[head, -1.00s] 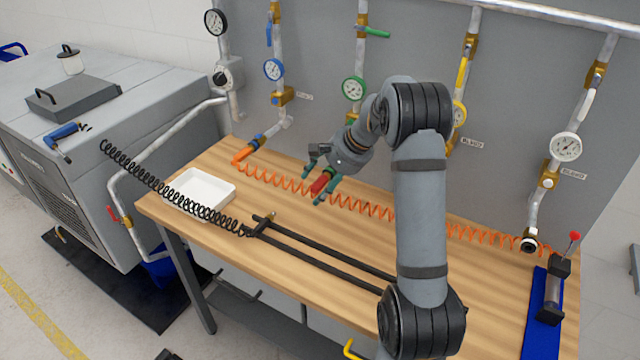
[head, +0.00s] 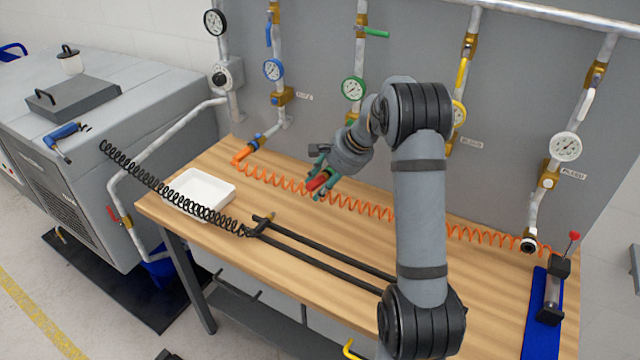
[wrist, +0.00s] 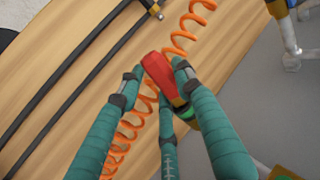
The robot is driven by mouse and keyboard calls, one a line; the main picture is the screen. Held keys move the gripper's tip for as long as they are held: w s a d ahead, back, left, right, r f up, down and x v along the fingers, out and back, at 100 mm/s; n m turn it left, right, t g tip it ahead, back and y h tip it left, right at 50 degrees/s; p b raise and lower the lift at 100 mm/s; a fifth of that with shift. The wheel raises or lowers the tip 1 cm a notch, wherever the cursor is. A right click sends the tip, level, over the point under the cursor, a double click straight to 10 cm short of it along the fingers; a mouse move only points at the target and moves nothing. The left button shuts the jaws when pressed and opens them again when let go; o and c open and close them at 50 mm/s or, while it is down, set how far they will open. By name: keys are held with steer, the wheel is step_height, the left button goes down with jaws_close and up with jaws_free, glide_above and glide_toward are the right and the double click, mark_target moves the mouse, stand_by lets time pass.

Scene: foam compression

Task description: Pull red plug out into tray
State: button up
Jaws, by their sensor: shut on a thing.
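The red plug (head: 317,181) is between the fingers of my gripper (head: 322,182), which is shut on it, above the bench near the back wall. In the wrist view the plug (wrist: 160,78) is held between the teal fingers of my gripper (wrist: 157,82), with a green piece at its lower end. I cannot tell whether the plug touches any pipe fitting. The white tray (head: 228,190) sits at the left end of the bench, to the left of my gripper, and is empty.
An orange coiled hose (head: 372,209) runs along the back of the wooden bench (head: 310,235). A black coiled hose (head: 165,188) hangs across to the bench near the tray. Black rods (head: 325,262) lie in front. Gauges and valves line the wall.

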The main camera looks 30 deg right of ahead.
mark_target(313, 188)
steer(key=shift+w+a+r, duration=0.15)
steer(key=shift+a, duration=0.15)
steer(key=shift+a+b, duration=0.3)
steer(key=shift+b, duration=0.2)
steer(key=shift+s+a+b, duration=0.6)
steer(key=shift+s+a, duration=0.1)
steer(key=shift+a, duration=0.3)
jaws_close()
steer(key=shift+s+a+b, duration=0.5)
steer(key=shift+s+a, duration=0.05)
steer(key=shift+s, duration=0.05)
steer(key=shift+d, duration=0.1)
